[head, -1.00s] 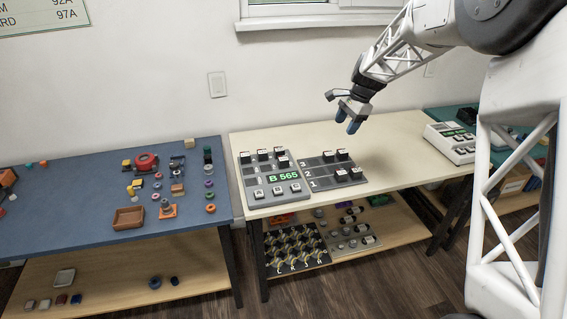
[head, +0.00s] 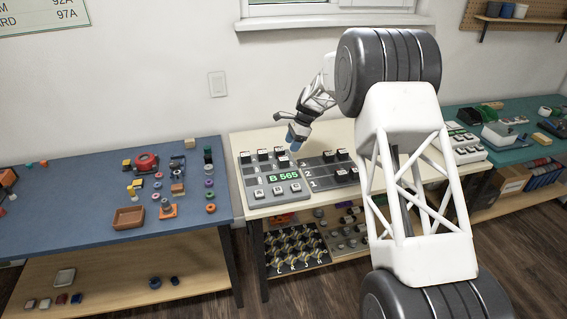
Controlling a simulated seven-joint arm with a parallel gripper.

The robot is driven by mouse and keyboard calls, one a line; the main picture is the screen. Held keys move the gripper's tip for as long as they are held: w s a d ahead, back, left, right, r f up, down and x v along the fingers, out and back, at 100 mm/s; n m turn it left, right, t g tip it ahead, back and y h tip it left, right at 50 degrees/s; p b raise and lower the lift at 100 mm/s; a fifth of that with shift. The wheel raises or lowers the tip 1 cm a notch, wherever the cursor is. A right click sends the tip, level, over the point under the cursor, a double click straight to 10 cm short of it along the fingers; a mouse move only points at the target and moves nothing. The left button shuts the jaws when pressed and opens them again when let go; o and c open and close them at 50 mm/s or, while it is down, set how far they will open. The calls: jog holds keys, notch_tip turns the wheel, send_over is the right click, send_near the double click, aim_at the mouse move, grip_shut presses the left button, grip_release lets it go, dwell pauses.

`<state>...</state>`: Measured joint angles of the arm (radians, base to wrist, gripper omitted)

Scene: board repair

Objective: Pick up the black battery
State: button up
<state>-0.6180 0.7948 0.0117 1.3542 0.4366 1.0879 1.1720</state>
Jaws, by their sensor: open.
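Several small black blocks with pale label faces sit on two grey boards on the cream table. I cannot tell which of them is the black battery. On the left board (head: 273,183), with a green "B 565" display, black blocks stand along the back, and one black block (head: 283,162) sits just above the display. The right board (head: 321,171), marked with row numbers, holds more black blocks (head: 342,155). My gripper (head: 293,138), with blue fingertips, is open and empty above the back right of the left board, pointing down.
A blue table (head: 80,200) with a brown tray (head: 128,217) and many small parts stands at left. A teal table with bins (head: 498,133) is at right. A lower shelf holds a dark panel of knobs (head: 296,250). My arm hides part of the cream table's right side.

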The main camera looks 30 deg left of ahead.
aim_at(284, 158)
jog(key=shift+a+f, duration=0.3)
jog(key=shift+f, duration=0.1)
jog(key=shift+x, duration=1.2)
jog(key=shift+s+f, duration=0.1)
jog(key=shift+x, duration=2.5)
jog(key=shift+s, duration=0.25)
jog(key=shift+c, duration=0.3)
jog(key=c, duration=0.7)
